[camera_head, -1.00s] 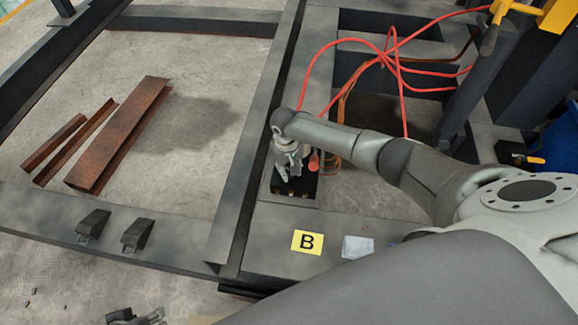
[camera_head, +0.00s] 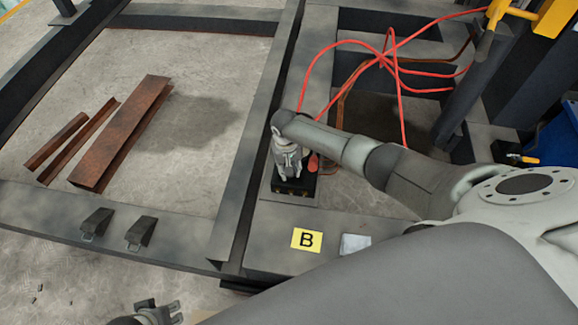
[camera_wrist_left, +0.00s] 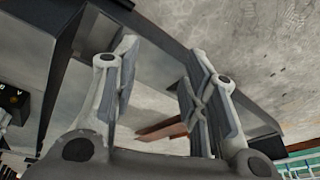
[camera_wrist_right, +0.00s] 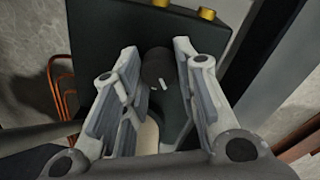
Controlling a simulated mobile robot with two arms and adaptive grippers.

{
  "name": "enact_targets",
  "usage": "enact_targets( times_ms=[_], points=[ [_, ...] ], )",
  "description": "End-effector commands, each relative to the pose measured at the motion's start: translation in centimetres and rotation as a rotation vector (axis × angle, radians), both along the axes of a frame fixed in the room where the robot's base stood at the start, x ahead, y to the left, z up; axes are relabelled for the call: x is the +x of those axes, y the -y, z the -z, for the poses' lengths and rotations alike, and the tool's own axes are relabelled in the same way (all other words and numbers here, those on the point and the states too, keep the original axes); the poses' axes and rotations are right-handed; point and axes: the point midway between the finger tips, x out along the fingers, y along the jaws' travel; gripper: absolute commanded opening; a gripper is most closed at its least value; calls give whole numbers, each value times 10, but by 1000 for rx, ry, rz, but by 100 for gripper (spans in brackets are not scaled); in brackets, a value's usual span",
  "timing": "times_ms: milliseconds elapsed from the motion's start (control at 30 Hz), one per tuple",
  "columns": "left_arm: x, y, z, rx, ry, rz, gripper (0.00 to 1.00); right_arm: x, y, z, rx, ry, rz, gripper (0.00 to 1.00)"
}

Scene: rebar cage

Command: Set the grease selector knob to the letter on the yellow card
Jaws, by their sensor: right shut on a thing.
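The yellow card (camera_head: 307,240) with a black letter B lies flat on the dark steel beam. Behind it, a black selector box (camera_head: 298,197) stands on the beam. My right gripper (camera_head: 290,178) is over the box, pointing down. In the right wrist view its fingers (camera_wrist_right: 155,75) are closed around the dark round knob (camera_wrist_right: 157,68), which has small white marks. The letters around the knob are hidden or too small to read. My left gripper (camera_head: 162,310) is at the bottom edge of the head view, away from the box. In the left wrist view its fingers (camera_wrist_left: 160,60) are apart and empty.
A pale grey square (camera_head: 355,244) lies beside the card. Red hoses (camera_head: 385,60) run behind the box, and an orange-red part (camera_head: 313,162) is right beside my right gripper. Rusty steel profiles (camera_head: 120,130) lie on the floor at left. Two dark clips (camera_head: 140,232) sit on the front beam.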

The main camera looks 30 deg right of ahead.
Motion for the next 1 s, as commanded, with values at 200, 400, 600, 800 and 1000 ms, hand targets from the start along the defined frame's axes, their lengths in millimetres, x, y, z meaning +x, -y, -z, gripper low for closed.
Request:
enact_targets(
  times_ms=[200,400,600,800,1000],
  points=[
    [-1,1,21,1,-13,2,40,0,0,-1,0,1,60,4],
    [-1,1,33,1,-19,3,40,0,0,-1,1,1,95,4],
    [-1,1,38,1,-19,3,40,1,0,0,0,2,108,4],
    [-1,1,39,0,-19,3,40,1,0,0,-1,3,109,4],
    [-1,1,38,1,-19,4,40,1,0,0,0,3,109,35]
  ],
)
